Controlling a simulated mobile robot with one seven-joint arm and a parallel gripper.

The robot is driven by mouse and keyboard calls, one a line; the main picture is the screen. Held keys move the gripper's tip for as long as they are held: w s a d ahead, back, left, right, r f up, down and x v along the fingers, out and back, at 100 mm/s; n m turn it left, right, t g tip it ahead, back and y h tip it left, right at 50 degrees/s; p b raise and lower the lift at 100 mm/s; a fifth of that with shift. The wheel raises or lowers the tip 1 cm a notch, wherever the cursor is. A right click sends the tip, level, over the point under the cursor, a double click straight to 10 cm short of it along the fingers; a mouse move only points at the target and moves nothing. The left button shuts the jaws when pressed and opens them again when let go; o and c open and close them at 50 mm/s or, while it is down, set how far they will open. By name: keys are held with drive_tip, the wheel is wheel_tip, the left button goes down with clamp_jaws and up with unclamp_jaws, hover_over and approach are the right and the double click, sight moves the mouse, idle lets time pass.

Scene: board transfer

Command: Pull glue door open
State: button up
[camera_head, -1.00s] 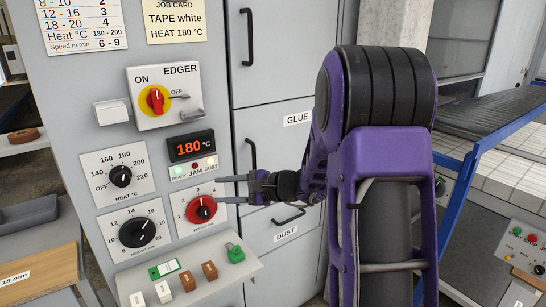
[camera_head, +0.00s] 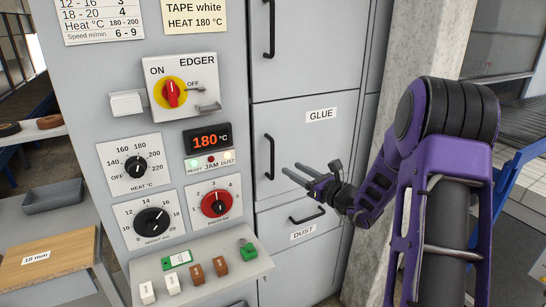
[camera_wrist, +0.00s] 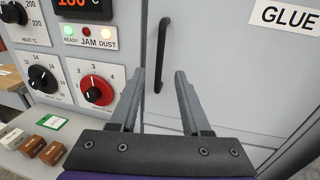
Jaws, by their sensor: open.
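The glue door (camera_head: 310,165) is a grey panel with a white GLUE label, and it is shut flush in the cabinet front. Its black vertical bar handle (camera_head: 270,157) is on the door's left side. In the wrist view the handle (camera_wrist: 158,55) stands upright beyond and between my fingertips. My gripper (camera_head: 291,174) is open and empty, its two grey fingers pointing left toward the door, just right of the handle in the head view. In the wrist view my gripper (camera_wrist: 160,78) also shows its spread fingers, apart from the handle.
A concrete pillar (camera_head: 414,50) stands at right.

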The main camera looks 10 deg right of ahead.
hover_over(273, 176)
drive_tip(key=shift+w+p, duration=0.3)
drive_tip(key=shift+w, duration=0.1)
clamp_jaws()
idle(1.3)
